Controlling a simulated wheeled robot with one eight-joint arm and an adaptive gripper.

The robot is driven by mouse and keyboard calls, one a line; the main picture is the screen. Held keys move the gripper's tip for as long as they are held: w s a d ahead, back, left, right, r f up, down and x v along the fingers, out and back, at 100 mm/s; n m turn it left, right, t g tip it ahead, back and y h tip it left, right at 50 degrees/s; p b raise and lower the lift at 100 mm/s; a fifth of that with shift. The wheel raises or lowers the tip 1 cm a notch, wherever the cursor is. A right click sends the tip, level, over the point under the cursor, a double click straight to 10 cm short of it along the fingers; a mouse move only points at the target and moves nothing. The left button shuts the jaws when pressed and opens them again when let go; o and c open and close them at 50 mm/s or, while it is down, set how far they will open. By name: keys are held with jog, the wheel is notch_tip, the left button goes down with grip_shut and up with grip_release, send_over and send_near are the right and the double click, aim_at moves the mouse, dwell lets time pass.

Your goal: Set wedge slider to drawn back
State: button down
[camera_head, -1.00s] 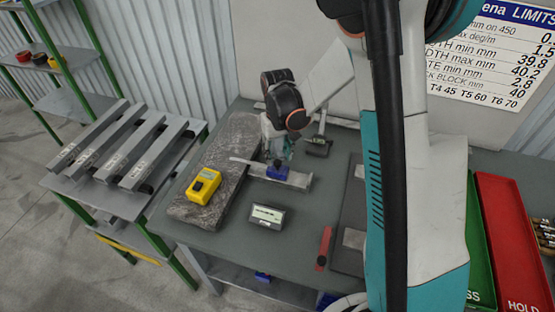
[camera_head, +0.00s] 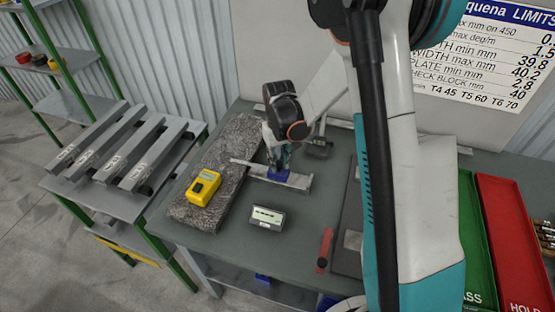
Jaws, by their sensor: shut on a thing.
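A grey metal bar-like fixture (camera_head: 298,184) lies on the grey-green table, with a thin strip reaching out to its left. A small blue block (camera_head: 279,175) sits on it; I take it for the wedge slider. My gripper (camera_head: 278,168) points down from above and is shut on the blue block. The fingertips are small and partly hidden by my wrist, so the exact grip is hard to see. How far the slider is drawn cannot be told from this view.
A yellow device (camera_head: 203,187) rests on a rough grey slab (camera_head: 232,147) to the left. A small display box (camera_head: 267,217) stands in front. A dark gauge-like tool (camera_head: 319,146) lies behind. Green (camera_head: 478,240) and red (camera_head: 512,240) trays are at right. Bars lie on a left-hand rack.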

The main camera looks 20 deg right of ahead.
jog(key=s+d, duration=0.1)
jog(key=d, duration=0.1)
jog(key=s+d+b, duration=0.1)
jog(key=s+d, duration=0.2)
jog(key=shift+d, duration=0.3)
jog(key=c, duration=1.5)
grip_release()
jog(key=shift+s, duration=0.1)
jog(key=shift+c, duration=0.2)
jog(key=shift+o, duration=1)
jog(key=shift+d, duration=0.15)
jog(key=shift+r, duration=0.1)
notch_tip(320, 180, up, 12)
